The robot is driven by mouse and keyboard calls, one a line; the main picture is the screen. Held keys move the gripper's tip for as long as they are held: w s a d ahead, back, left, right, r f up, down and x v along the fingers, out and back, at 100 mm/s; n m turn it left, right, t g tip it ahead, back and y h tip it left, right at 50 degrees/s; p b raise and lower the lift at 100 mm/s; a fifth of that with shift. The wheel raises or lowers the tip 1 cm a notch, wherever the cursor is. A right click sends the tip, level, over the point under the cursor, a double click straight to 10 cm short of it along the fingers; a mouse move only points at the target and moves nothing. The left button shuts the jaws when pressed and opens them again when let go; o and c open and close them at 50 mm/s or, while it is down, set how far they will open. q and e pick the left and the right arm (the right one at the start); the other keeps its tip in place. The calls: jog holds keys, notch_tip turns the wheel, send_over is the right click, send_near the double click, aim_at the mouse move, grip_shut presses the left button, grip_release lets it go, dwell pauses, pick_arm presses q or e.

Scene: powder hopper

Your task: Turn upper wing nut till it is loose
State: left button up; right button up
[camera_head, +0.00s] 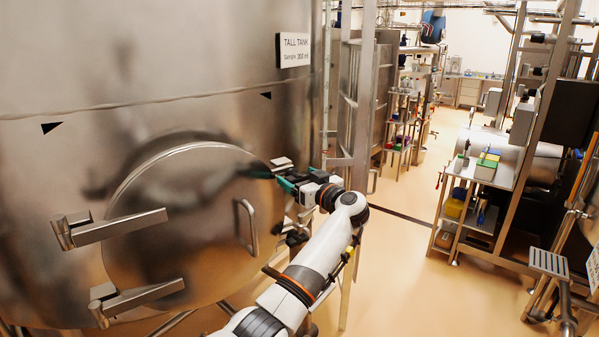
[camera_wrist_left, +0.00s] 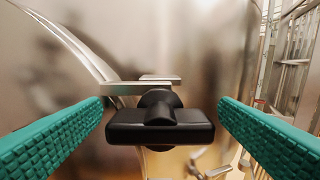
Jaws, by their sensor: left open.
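The upper wing nut (camera_wrist_left: 160,132) is black, with a wide bar-shaped grip, and shows in the middle of the left wrist view. It sits in front of a metal bracket (camera_wrist_left: 160,78) at the edge of the round tank door (camera_head: 185,225). My left gripper (camera_head: 285,184) is at the right edge of the door, in front of the upper bracket, and hides the nut in the head view. In the wrist view its green fingers (camera_wrist_left: 160,112) are open, one on each side of the nut, with narrow gaps showing. My right gripper is not in view.
The door has a handle (camera_head: 246,226) left of my arm and two hinge arms, upper (camera_head: 120,227) and lower (camera_head: 140,298), at its left. A metal frame (camera_head: 357,110) stands right of the tank. Open floor (camera_head: 400,275) lies to the right, with a cart (camera_head: 480,185) beyond.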

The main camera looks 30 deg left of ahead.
pick_arm(q)
jog(key=shift+w+a, duration=0.1)
jog(key=shift+a, duration=0.1)
jog(key=c, duration=1)
